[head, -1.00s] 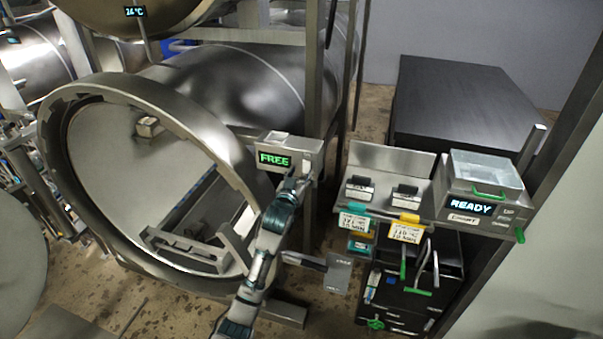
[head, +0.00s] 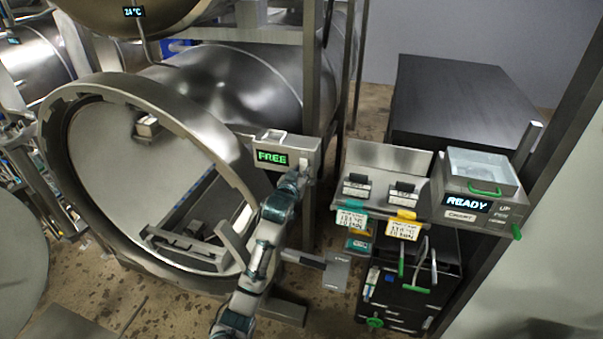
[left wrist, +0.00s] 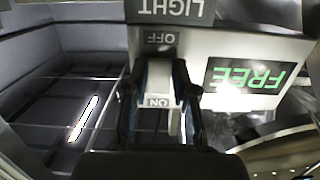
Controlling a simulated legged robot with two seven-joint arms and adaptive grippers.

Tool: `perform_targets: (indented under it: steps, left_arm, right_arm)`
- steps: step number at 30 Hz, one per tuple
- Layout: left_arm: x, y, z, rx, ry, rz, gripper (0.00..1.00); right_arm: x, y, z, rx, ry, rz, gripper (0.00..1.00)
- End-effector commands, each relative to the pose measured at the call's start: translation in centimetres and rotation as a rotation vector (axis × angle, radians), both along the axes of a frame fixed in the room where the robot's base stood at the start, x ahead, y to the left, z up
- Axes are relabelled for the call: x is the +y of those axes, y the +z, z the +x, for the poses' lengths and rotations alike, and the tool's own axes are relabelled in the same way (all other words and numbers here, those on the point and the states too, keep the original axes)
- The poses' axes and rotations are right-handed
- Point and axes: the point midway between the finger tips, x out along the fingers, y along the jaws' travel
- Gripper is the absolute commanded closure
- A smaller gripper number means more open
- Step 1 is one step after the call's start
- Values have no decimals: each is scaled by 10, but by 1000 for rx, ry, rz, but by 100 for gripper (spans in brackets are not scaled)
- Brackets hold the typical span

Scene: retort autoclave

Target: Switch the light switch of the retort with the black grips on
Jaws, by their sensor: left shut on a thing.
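A grey control box (head: 303,147) with a green FREE display stands at the right rim of the open round retort (head: 165,95). My left gripper (head: 303,175) is at the box's lower right side. In the left wrist view, upside down, the box carries a LIGHT label with OFF and ON marks. My left gripper (left wrist: 160,82) is shut on a pale switch lever (left wrist: 159,75) between these marks. Its fingers stand on both sides of the lever. I cannot tell which position the lever is in. Black grips are not clearly visible. My right gripper is not in view.
To the right, a second box (head: 480,190) reads READY and has green grips. A steel shelf (head: 385,157) with black-topped pieces and coloured tags stands between the boxes. A dark table (head: 455,90) is behind. A steel post (head: 319,80) rises close behind the FREE box.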

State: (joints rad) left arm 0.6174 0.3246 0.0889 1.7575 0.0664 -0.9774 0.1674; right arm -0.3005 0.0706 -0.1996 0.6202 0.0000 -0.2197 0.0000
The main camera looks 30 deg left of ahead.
Motion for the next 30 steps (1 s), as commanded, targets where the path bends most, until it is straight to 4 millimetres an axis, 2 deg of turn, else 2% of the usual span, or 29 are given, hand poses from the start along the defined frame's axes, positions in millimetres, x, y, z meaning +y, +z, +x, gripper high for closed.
perform_targets:
  steps: [12, 13, 15, 25, 30]
  left_arm:
    - [-1, 3, 0, 46, -3, -11, 100]
    - [-1, 3, 0, 46, -3, -11, 66]
    - [0, 2, 0, 46, -2, -10, 48]
    - [-1, 3, -3, 46, -2, -10, 48]
    - [-5, 6, -22, 45, -2, -10, 48]
  right_arm:
    - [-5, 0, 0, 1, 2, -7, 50]
    - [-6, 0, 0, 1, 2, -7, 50]
    - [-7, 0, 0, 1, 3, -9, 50]
    - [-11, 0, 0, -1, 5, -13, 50]
    - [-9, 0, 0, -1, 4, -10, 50]
